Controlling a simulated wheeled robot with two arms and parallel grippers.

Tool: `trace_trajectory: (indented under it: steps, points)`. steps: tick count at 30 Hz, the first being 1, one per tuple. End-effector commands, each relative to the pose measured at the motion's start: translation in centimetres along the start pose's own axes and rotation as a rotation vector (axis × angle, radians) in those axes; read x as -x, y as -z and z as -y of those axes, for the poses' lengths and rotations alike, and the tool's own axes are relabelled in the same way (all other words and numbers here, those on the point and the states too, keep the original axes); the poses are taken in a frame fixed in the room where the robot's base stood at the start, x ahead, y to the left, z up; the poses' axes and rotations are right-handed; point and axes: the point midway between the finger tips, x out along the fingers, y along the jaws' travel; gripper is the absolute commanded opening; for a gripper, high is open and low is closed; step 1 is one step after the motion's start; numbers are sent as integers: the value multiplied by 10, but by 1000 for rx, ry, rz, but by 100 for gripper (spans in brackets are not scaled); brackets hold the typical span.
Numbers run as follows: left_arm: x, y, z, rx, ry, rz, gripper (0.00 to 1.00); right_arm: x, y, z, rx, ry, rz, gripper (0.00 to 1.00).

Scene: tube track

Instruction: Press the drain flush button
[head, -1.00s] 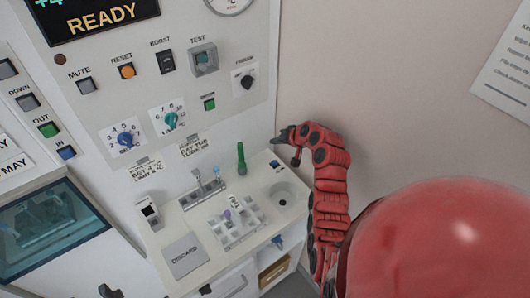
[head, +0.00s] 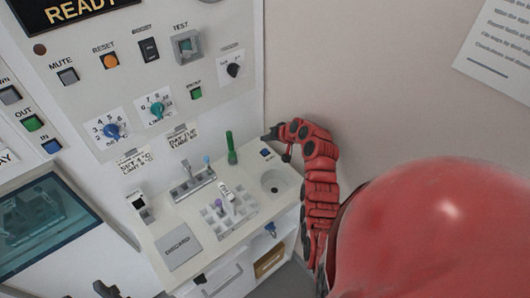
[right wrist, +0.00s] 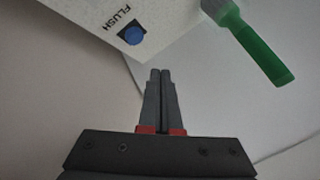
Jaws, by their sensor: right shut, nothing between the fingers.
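The flush button is a small blue button (right wrist: 133,35) on a dark square beside the word FLUSH on a white surface, upper left in the right wrist view. In the head view it shows as a small blue spot (head: 266,153) at the counter's back right, behind the round drain basin (head: 274,181). My right gripper (right wrist: 160,72) is shut and empty. In the wrist view its tips lie below and right of the button, apart from it. In the head view the right gripper (head: 269,136) is just behind the button. My left gripper (head: 108,290) shows only partly at the bottom left.
A green tool (right wrist: 262,50) stands close by; it also shows on the counter in the head view (head: 231,150). A tube rack (head: 228,208) and a discard plate (head: 180,246) are on the counter. The control panel (head: 160,60) rises behind.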

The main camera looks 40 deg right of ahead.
Motion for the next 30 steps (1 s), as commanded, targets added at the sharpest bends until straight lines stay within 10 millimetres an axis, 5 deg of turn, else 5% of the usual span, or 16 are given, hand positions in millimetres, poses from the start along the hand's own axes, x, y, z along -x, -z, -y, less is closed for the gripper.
trace_trajectory:
  steps: [9, 30]
  points:
    - [27, -4, -1, 0, 0, 0, 50, -27, -20, -20, 0, 0, 2, 0]
    - [26, -4, -1, 0, 0, 0, 50, -27, -20, -20, 0, 0, 1, 0]
